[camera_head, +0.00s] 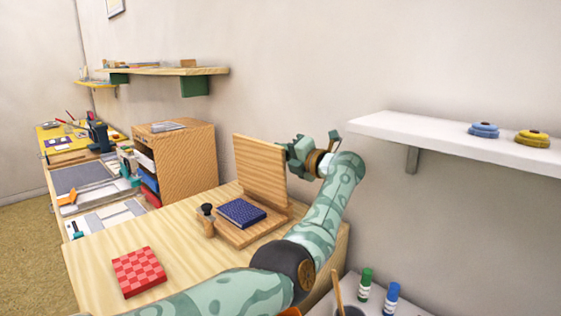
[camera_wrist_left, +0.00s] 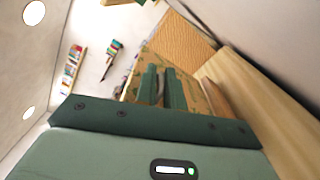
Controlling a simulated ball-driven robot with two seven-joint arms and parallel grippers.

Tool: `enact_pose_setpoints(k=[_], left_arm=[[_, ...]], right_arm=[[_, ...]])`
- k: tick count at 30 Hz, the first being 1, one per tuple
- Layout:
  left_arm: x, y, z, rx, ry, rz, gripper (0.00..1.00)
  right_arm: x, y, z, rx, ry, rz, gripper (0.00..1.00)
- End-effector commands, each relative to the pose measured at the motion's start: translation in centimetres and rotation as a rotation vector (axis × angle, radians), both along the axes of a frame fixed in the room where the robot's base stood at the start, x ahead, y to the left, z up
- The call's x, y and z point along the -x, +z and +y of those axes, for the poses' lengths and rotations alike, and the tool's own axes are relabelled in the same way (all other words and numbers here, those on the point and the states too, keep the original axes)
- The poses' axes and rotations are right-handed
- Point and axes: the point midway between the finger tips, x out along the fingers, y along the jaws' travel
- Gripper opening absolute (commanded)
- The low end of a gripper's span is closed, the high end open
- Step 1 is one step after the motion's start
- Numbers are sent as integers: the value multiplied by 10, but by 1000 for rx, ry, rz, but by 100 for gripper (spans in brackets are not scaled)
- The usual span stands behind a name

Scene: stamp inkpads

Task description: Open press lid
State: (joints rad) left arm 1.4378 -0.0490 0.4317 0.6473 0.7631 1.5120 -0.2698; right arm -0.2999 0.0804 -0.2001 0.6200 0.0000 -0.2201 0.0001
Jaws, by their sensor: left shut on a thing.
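The wooden press stands on the table, with its lid (camera_head: 260,172) raised nearly upright at the back of its base (camera_head: 232,238). A dark blue patterned square block (camera_head: 241,212) lies on the base. My left gripper (camera_head: 290,157) is at the lid's upper right edge and is shut on it; the lid partly hides the fingertips. In the left wrist view the two green fingers (camera_wrist_left: 163,88) are close together, and what lies between them is hard to make out. My right gripper is in neither view.
A black-knobbed stamp (camera_head: 208,220) stands at the press's left. A red checkered block (camera_head: 139,271) lies on the table's front left. A wooden cabinet (camera_head: 187,165) stands behind. A white shelf (camera_head: 440,139) holds blue and yellow round items at right.

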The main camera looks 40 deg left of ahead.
Motion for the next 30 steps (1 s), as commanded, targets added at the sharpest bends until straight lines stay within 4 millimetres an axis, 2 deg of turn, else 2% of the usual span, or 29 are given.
enact_pose_setpoints(k=[1,22,24,25,30], left_arm=[[-2,-8,-1,7,-1,3,0],[-6,-11,-2,14,-2,3,0],[-6,-11,-2,14,-1,3,25],[-6,-10,-2,14,-1,3,29],[-5,-8,-1,9,-1,1,29]], right_arm=[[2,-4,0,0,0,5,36],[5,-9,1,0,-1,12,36],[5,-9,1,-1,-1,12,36],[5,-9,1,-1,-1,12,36],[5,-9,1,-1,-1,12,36]])
